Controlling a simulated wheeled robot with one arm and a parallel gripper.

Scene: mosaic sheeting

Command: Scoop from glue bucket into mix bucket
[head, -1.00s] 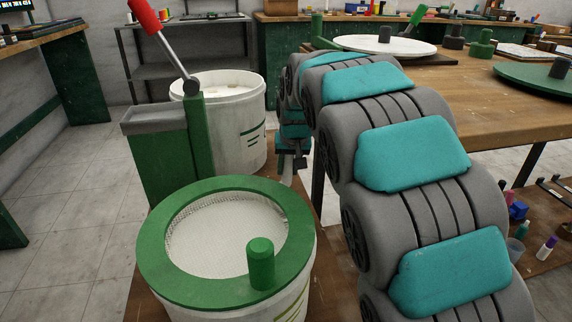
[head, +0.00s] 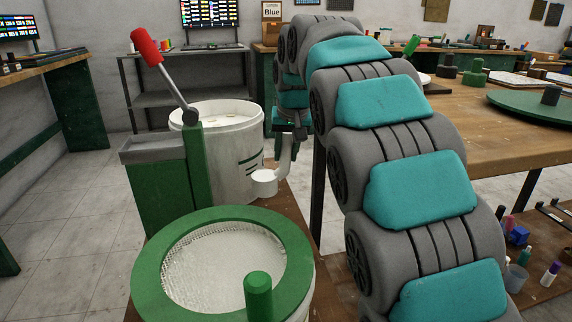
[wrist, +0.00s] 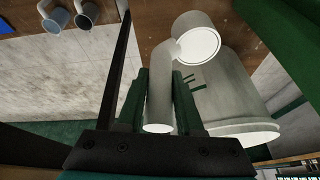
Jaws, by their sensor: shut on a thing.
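My gripper (head: 290,130) is shut on the handle of a white scoop (head: 264,185). The scoop hangs cup down beside the right wall of the rear white bucket (head: 235,160), outside it and below its rim. The rear bucket holds pale contents. The front bucket (head: 295,300) has a green ring lid (head: 150,265) with a mesh-like white surface inside and a green knob. The wrist view shows the scoop (wrist: 160,90) between the fingers, with the rear bucket (wrist: 225,100) close by. I cannot tell which bucket is glue, or whether the cup holds anything.
A green stand (head: 160,180) with a red-handled lever (head: 147,47) is left of the rear bucket. A wooden worktable (head: 465,125) is at the right, with a green disc (head: 535,105) on it. Small bottles and cups sit on a lower shelf at the right.

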